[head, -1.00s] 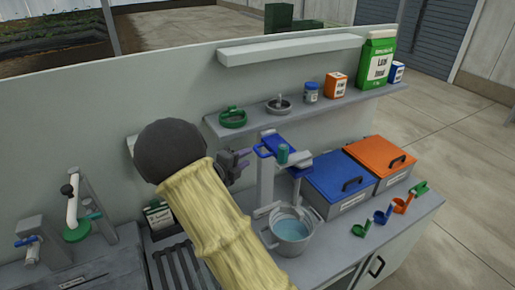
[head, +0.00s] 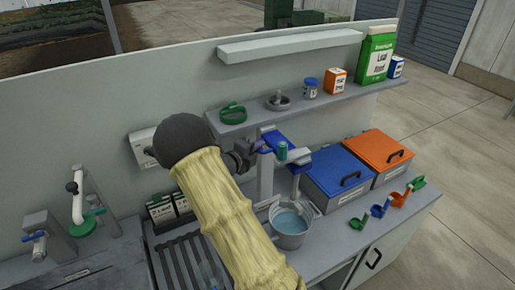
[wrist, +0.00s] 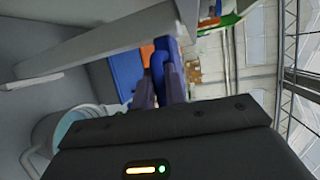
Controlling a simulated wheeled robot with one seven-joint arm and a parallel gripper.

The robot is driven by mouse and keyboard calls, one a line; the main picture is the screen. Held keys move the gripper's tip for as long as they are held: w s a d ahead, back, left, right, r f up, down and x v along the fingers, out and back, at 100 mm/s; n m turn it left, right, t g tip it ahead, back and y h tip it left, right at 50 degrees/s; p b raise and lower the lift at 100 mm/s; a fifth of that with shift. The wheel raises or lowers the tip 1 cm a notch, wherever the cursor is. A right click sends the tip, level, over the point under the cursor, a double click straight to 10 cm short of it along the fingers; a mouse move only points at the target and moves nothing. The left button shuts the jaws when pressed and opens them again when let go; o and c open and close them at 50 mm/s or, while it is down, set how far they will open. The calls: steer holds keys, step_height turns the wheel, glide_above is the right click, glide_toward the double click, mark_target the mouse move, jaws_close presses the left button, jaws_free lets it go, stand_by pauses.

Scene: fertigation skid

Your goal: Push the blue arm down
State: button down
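The blue arm (head: 275,140) sits on top of a grey dispenser stand (head: 265,180), above a grey bucket (head: 289,236) of bluish water. A teal-green knob-like part (head: 282,152) is beside it. My gripper (head: 256,150) is at the left end of the blue arm. In the wrist view, the blue arm (wrist: 158,66) shows between the two dark fingers of my gripper (wrist: 159,88), with no clear gap on either side. The fingers appear shut on it. My arm hides part of the counter left of the stand.
A blue-lidded bin (head: 338,172) and an orange-lidded bin (head: 380,150) stand to the right. Several coloured scoops (head: 380,208) lie in front of them. A shelf (head: 310,103) with boxes and jars runs behind. A green-based tap (head: 83,215) stands at left.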

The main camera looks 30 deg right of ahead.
step_height(320, 180, down, 18)
steer(key=b, duration=1.9)
steer(key=shift+r, duration=0.25)
steer(key=shift+s+a+f, duration=0.1)
steer(key=c, duration=1.5)
jaws_free()
steer(key=shift+o, duration=0.2)
steer(key=b+v, duration=0.3)
steer(key=v, duration=1.4)
steer(key=shift+r, duration=0.25)
